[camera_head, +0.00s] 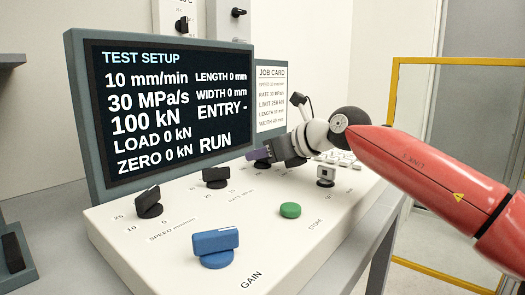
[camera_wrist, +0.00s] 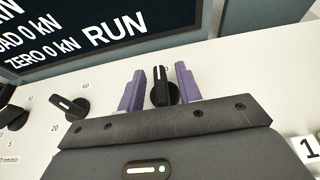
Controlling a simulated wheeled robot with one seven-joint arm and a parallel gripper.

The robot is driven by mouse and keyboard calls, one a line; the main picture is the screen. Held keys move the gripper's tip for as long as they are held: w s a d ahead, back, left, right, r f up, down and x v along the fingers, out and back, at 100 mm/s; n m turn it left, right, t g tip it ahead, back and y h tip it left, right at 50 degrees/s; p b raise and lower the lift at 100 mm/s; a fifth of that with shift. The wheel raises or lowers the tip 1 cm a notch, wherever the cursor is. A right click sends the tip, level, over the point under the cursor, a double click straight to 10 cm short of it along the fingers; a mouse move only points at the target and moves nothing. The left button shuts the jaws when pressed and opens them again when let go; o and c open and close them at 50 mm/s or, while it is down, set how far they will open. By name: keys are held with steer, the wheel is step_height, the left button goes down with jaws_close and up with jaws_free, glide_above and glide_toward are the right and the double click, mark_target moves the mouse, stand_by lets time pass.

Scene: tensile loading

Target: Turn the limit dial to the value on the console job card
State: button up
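The console screen (camera_head: 165,105) reads TEST SETUP, 10 mm/min, 30 MPa/s, 100 kN and RUN. The job card (camera_head: 271,95) beside it has small print; its limit line appears to read 250 kN. A black knob, apparently the limit dial (camera_wrist: 163,88), stands between my gripper's two purple fingers in the wrist view. My gripper (camera_wrist: 159,88) is open, with a gap showing on each side of the knob. In the head view my gripper (camera_head: 262,154) reaches in from the right and largely hides this dial (camera_head: 263,163); its scale cannot be read.
Other black dials stand to the left, the rate dial (camera_head: 216,177) and the speed dial (camera_head: 149,203). A blue knob (camera_head: 214,247) and a green button (camera_head: 290,210) sit nearer the front. A keypad (camera_head: 340,158) lies behind my wrist. A yellow frame (camera_head: 393,100) stands right.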

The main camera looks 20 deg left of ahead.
steer(key=shift+a, duration=0.1)
jaws_close()
steer(key=shift+m+t, duration=0.3)
steer(key=shift+t, duration=0.1)
steer(key=m+t+h+b, duration=0.1)
steer(key=m+t, duration=0.1)
steer(key=shift+t+h, duration=0.3)
steer(key=m+t+h, duration=0.1)
steer(key=m+h, duration=0.1)
steer(key=m+t+h, duration=0.1)
steer(key=m+t, duration=0.1)
steer(key=shift+s+a+r+m+h, duration=0.15)
steer(key=shift+m+h, duration=0.25)
steer(key=m+t+h+p, duration=0.1)
steer(key=m+h, duration=0.1)
steer(key=h, duration=0.1)
steer(key=shift+m+t, duration=0.3)
steer(key=shift+m, duration=0.1)
steer(key=shift+m+h, duration=0.7)
steer(key=shift+h, duration=0.4)
